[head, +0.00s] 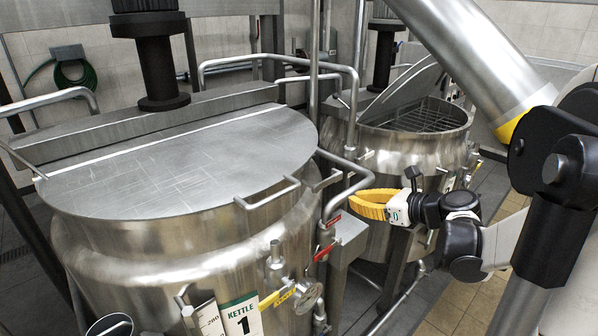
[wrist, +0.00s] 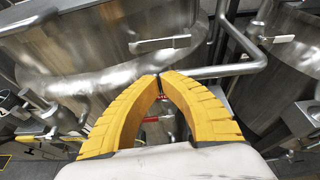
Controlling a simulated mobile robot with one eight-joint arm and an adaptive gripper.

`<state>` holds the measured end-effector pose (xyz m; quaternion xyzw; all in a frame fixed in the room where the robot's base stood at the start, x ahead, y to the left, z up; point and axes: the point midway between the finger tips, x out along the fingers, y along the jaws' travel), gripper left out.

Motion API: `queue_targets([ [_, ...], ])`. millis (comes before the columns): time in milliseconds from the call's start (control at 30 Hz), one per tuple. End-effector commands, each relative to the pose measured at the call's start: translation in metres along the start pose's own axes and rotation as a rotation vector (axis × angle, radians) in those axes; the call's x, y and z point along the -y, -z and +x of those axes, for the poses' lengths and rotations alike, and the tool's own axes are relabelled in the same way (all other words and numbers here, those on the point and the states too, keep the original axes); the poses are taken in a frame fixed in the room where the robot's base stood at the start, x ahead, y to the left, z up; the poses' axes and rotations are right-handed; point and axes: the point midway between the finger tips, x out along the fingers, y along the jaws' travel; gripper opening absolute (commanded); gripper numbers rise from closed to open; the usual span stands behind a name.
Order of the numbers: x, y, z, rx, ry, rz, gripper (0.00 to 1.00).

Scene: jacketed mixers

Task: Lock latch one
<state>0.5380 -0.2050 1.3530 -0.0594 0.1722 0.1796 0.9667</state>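Kettle one (head: 190,245), a steel vessel with a "KETTLE 1" label (head: 241,318), stands at the left in the head view. Its flat lid (head: 190,160) is down, with a bar handle (head: 267,194) at its front edge. A small metal bracket (head: 325,181) sits at the rim right of the handle; I cannot tell for sure that it is latch one. My gripper (head: 352,203), with yellow fingers, is right of the kettle, apart from the bracket. In the wrist view its fingertips (wrist: 160,75) meet with nothing held, below a metal bar (wrist: 160,43) on the kettle side.
A second kettle (head: 400,160) with a raised lid and grate is behind. Tiled floor (head: 440,305) is open at the lower right.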

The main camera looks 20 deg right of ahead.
Motion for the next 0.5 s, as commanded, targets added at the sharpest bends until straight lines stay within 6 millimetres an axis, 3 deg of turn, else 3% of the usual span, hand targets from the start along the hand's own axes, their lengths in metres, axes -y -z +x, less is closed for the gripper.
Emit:
queue_targets([
  [100,0.0092,-0.0039,-0.005,0.024,0.009,0.056,0.0],
  [500,0.0093,-0.0032,-0.0007,0.026,0.008,0.062,0.0],
])
